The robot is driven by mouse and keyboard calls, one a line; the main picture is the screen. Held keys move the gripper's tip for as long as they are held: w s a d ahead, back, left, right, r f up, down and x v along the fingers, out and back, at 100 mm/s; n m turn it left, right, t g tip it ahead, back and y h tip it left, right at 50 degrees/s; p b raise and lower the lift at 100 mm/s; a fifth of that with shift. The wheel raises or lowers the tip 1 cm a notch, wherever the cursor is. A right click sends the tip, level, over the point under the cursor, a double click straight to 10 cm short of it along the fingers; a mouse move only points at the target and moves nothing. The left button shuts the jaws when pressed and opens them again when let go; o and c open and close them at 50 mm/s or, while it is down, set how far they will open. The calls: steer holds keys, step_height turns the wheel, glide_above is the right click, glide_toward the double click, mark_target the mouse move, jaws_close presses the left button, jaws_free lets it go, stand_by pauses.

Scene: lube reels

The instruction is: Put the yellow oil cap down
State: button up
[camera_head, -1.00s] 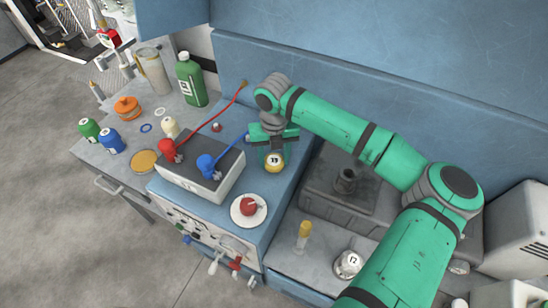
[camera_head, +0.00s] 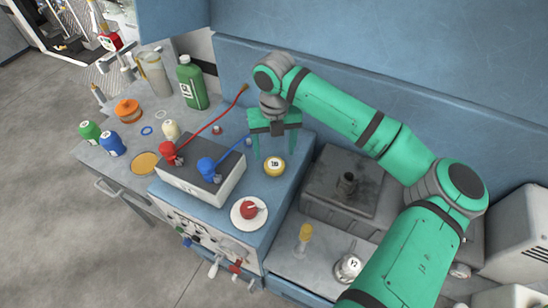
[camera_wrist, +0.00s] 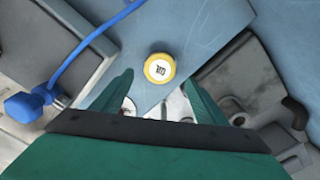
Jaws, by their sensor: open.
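The yellow oil cap (camera_head: 274,165) is a short round piece with a white top and dark marking. It rests on the blue surface (camera_head: 262,193), to the right of the box with the red and blue terminals. It also shows in the wrist view (camera_wrist: 159,68), ahead of the fingers and apart from them. My gripper (camera_head: 275,150) is open and empty above and just behind the cap. Its two green fingers also show spread in the wrist view (camera_wrist: 160,92).
The terminal box (camera_head: 200,170) with red and blue cables stands left of the cap. A white dish with a red knob (camera_head: 249,211) is in front. A dark grey engine block (camera_head: 345,190) lies to the right. Several bottles and jars stand at the far left.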

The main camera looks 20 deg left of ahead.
mark_target(275, 164)
step_height(275, 164, up, 6)
steer(key=shift+f, duration=0.15)
stand_by(0.6)
